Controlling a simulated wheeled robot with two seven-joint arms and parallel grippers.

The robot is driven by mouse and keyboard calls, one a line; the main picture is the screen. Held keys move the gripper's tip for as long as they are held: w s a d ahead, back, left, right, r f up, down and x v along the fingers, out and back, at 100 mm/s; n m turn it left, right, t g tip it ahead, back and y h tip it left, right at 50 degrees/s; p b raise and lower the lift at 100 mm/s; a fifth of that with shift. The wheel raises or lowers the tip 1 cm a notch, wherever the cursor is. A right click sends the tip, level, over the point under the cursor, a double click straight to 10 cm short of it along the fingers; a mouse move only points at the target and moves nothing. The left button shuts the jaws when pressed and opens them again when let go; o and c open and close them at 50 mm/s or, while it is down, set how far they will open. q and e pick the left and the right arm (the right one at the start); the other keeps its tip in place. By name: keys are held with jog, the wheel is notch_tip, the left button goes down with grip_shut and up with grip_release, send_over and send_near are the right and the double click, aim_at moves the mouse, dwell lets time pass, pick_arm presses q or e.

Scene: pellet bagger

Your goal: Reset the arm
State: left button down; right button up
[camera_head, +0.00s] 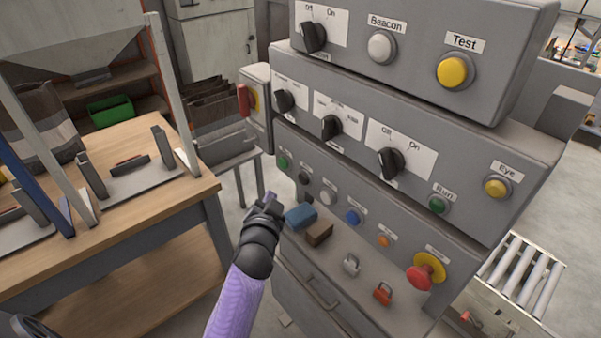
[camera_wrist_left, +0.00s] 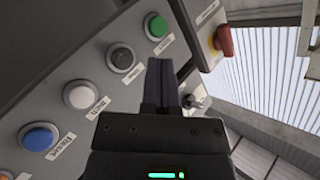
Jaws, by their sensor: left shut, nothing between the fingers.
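My left arm, in a purple sleeve, comes in from the bottom in the head view. My left gripper (camera_head: 270,200) is shut and empty, in front of the left end of the grey control panel (camera_head: 330,168). In the left wrist view the shut fingers (camera_wrist_left: 160,85) point up past the panel's lower row of buttons. A green button (camera_wrist_left: 156,26), a black button (camera_wrist_left: 121,57), a white button (camera_wrist_left: 81,95) and a blue button (camera_wrist_left: 38,138) show beside the fingers, and I see no clear contact. My right gripper is not in view.
A red-handled switch (camera_head: 246,99) sticks out at the panel's left side. A wooden workbench (camera_head: 170,200) stands left. A roller conveyor (camera_head: 515,275) stands right.

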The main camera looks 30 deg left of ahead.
pick_arm(q)
jog(key=shift+s+a, duration=0.1)
jog(key=shift+s, duration=0.1)
jog(key=s+d+f+g+h+b, duration=0.1)
jog(key=s+d+f+g+h, duration=0.15)
jog(key=s+f, duration=0.4)
jog(key=s+d+f+g+h, duration=0.1)
jog(key=s+d+f+g, duration=0.15)
jog(key=f, duration=0.75)
jog(key=s+d+f+g+h+b, duration=0.1)
jog(key=s+d+f+g+h, duration=0.1)
jog(key=s+d+f, duration=0.5)
jog(key=s+f+g, duration=0.3)
jog(key=s+f, duration=0.3)
jog(key=s, duration=0.6)
jog(key=s+a+f+g, duration=0.1)
jog(key=s+f+g, duration=0.3)
jog(key=s, duration=0.9)
notch_tip(320, 180, down, 2)
jog(key=shift+s+f+h, duration=0.25)
jog(key=shift+s+h, duration=0.05)
jog(key=shift+h, duration=0.05)
jog(key=shift+w+a, duration=0.1)
jog(key=shift+w, duration=0.05)
